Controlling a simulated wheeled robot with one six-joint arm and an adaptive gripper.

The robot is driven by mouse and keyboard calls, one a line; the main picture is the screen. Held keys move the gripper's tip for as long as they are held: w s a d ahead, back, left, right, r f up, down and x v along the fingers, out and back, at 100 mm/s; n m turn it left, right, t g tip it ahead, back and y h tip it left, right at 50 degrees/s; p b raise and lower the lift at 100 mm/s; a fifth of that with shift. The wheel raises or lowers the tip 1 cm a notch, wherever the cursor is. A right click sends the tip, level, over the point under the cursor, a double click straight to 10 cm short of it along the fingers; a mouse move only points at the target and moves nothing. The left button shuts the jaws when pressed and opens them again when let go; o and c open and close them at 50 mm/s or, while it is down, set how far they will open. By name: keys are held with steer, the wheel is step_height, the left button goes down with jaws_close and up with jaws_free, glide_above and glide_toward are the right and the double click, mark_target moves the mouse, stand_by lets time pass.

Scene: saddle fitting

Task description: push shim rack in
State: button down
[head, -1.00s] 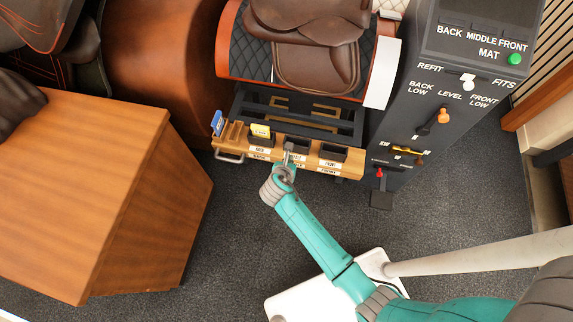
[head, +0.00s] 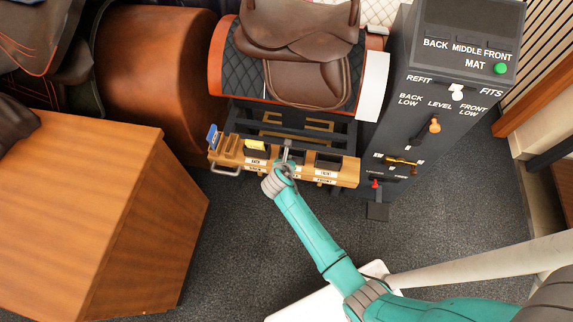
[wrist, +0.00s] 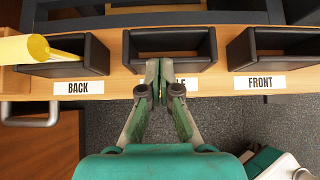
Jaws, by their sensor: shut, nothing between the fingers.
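The shim rack (head: 345,175) is a wooden drawer below the saddle stand. It holds three black bins, labelled BACK, MIDDLE and FRONT, and has a metal handle at its left front. In the wrist view the rack's front board (wrist: 212,82) runs across the picture. My gripper (head: 287,150) is shut and empty at the middle bin. In the wrist view its closed fingertips (wrist: 160,68) are over the front edge of the middle bin (wrist: 195,45) and partly hide the middle label. I cannot tell whether they touch the rack. Dark rails show behind the rack.
A grey console (head: 440,100) with levers and a green button stands right of the rack. A wooden cabinet (head: 90,210) stands at the left front. A yellow roll (wrist: 25,48) lies at the back bin. Grey carpet (head: 235,270) is free in front.

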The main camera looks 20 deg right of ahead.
steer(key=w+d, duration=0.6)
steer(key=w, duration=0.3)
steer(key=shift+d, duration=0.25)
